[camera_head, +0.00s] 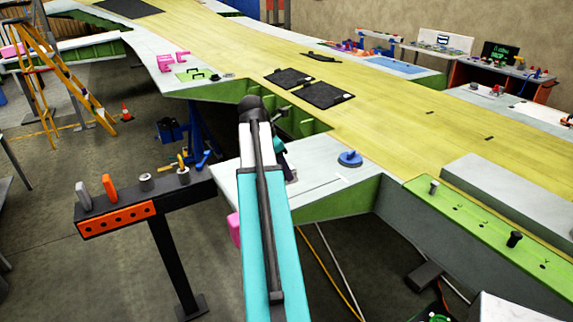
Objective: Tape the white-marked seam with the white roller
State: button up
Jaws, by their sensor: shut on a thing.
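My gripper (283,158) is partly hidden behind my own teal arm, over the left part of a pale wing panel (243,187). It is shut on a small greyish thing (291,175) at the panel surface. Too little of this thing shows to tell whether it is the white roller, or whether it touches the panel. A thin seam line (322,187) runs across the panel to the right of my gripper, with a small white mark (341,178) near its right end.
A blue round knob (350,158) stands on the panel right of my gripper. A black stand with an orange rack (117,219) at left holds a white-grey tool (83,195) and an orange tool (110,187). A yellow ladder (60,75) stands farther back.

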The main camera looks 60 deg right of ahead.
jog(key=shift+s+d+r, duration=0.2)
jog(key=shift+s+d, duration=0.1)
jog(key=shift+s, duration=0.15)
jog(key=shift+f, duration=0.2)
